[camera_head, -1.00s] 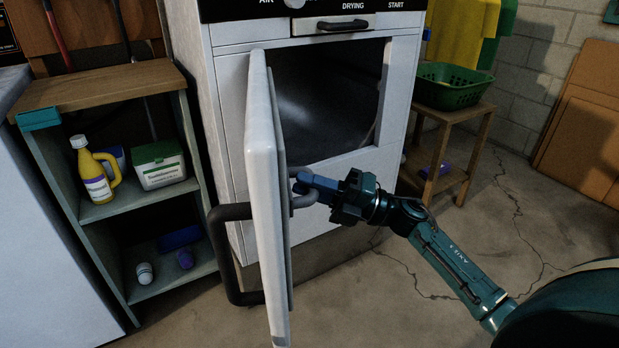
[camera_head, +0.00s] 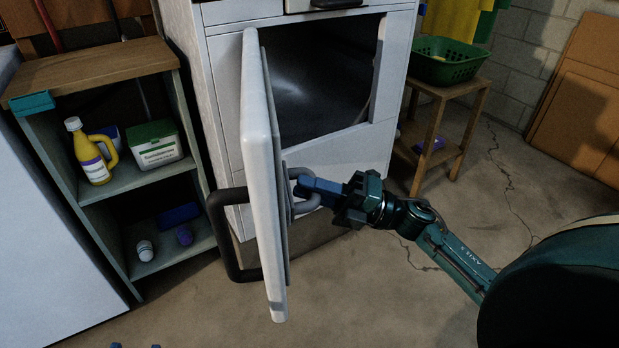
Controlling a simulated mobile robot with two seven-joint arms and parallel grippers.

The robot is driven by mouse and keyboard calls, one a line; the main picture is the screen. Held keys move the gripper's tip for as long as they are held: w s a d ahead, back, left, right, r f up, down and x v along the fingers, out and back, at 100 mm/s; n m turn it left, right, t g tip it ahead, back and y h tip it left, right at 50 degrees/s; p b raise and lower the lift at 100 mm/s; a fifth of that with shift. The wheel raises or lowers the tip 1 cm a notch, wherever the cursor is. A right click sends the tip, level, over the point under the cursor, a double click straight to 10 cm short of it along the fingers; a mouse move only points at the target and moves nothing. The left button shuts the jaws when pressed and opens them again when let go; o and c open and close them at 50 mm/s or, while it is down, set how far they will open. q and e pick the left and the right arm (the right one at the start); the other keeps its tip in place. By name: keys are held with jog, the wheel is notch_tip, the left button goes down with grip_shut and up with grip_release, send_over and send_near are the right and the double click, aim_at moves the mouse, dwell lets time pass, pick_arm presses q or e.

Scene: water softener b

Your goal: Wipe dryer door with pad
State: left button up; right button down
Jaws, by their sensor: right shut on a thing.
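The white dryer door (camera_head: 262,150) stands open and is seen nearly edge-on, with a dark bar handle (camera_head: 232,272) on its left side. My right gripper (camera_head: 312,186) is on the inner, right side of the door. It is shut on a grey loop, which looks like the handle of the pad (camera_head: 300,209). The pad lies at the door's inner face, about mid-height; its flat side is mostly hidden, so contact is hard to judge. Two small dark blue tips at the bottom edge may be my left gripper (camera_head: 137,346); its state is unclear.
The dryer (camera_head: 225,80) stands behind the door, its dark drum opening exposed. A shelf unit (camera_head: 105,65) with a yellow bottle (camera_head: 92,155) and a white-green box (camera_head: 153,146) stands left. A green basket (camera_head: 450,65) sits on a wooden stand at right. Floor is clear below.

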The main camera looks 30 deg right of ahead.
jog(key=shift+a+r+p, duration=0.1)
jog(key=shift+r+p, duration=1)
jog(key=shift+r, duration=0.15)
jog(key=shift+w+f+b, duration=0.1)
jog(key=shift+w+b, duration=0.2)
jog(key=shift+w, duration=0.15)
jog(key=w+d+b, duration=0.4)
jog(key=w+b, duration=0.4)
jog(key=w, duration=0.6)
jog(key=shift+w+d, duration=0.15)
jog(key=shift+d, duration=0.05)
jog(key=s+d+b, duration=0.1)
jog(key=d+b, duration=0.1)
jog(key=d, duration=0.4)
jog(key=shift+s, duration=0.25)
